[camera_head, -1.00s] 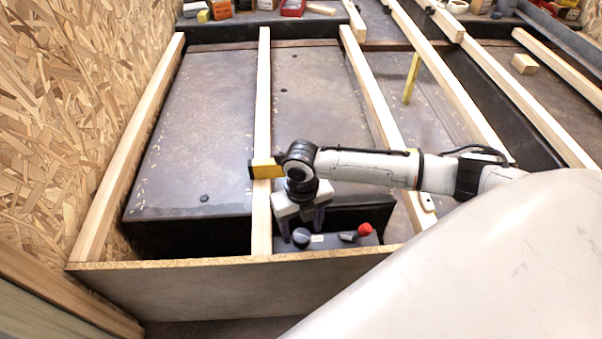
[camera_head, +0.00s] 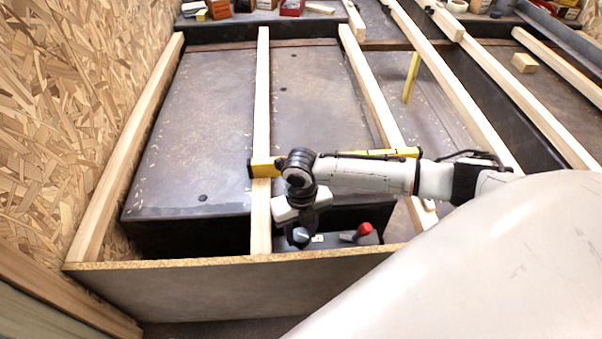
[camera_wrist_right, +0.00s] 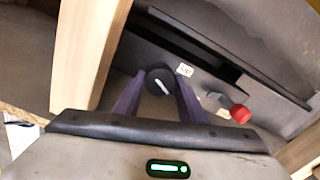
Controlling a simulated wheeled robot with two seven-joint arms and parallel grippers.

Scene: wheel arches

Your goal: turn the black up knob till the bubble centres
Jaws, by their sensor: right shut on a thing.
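The black up knob (camera_head: 301,237) has a white line on its face and sits on a dark panel beside a small white label (camera_head: 318,238). In the right wrist view the knob (camera_wrist_right: 158,80) is between the purple fingers. My right gripper (camera_head: 305,227) is shut on the knob from above. A yellow spirit level (camera_head: 263,168) lies across the wooden joists behind my right arm. The arm covers its middle, and I cannot see its bubble. My left gripper is not in view.
A red-tipped lever (camera_head: 364,229) stands on the same panel, right of the knob. A wooden joist (camera_head: 261,215) runs close to the left of my gripper, and a board (camera_head: 230,285) closes the front. A yellow stick (camera_head: 411,77) stands farther back.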

